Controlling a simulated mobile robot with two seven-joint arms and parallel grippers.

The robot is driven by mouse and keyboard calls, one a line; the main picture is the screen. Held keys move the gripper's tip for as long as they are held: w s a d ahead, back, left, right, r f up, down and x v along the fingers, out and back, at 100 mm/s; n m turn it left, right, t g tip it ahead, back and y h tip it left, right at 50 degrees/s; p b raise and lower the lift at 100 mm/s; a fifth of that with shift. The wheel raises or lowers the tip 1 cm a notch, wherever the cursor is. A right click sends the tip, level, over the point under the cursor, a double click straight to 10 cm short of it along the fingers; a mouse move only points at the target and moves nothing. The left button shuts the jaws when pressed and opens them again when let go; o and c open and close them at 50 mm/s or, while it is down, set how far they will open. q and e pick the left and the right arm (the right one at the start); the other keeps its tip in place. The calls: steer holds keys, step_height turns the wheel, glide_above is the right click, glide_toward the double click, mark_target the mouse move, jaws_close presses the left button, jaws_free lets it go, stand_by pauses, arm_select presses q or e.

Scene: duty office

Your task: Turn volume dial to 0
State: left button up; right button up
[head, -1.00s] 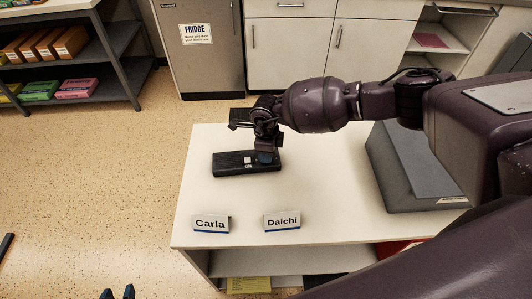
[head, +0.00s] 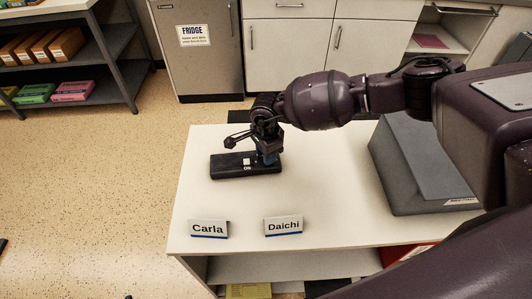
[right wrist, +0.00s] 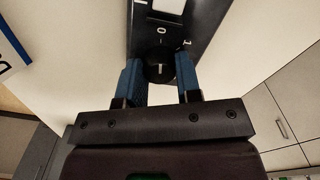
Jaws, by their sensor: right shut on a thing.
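A black box (head: 232,166) lies on the white table and carries the volume dial. In the right wrist view the round black dial (right wrist: 160,66) sits between my two blue fingers, with a pale line running roughly up and down on it. A white 0 shows above the dial, and a 1 to its upper right. My right gripper (right wrist: 159,80) is shut on the dial; in the head view it stands at the box's right end and hides the dial. Only a dark tip of my left gripper (head: 128,297) shows at the bottom edge.
Name cards reading Carla (head: 208,229) and Daichi (head: 283,226) stand at the table's front. A grey sloped case (head: 425,165) stands on the right. The white table top (head: 325,190) is clear between them. A fridge (head: 200,60) and cabinets stand behind.

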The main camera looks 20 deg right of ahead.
stand_by(0.4)
steer(key=o, duration=0.6)
arm_select(q)
steer(key=shift+f, duration=0.1)
arm_select(e)
steer(key=shift+o, duration=0.2)
arm_select(q)
steer(key=shift+s+a+p, duration=0.1)
steer(key=shift+s+p, duration=0.3)
steer(key=shift+p, duration=0.1)
arm_select(e)
step_height(320, 180, up, 11)
arm_select(q)
steer(key=shift+w+r, duration=0.4)
steer(key=shift+r, duration=0.05)
arm_select(e)
steer(key=shift+s+f, duration=0.1)
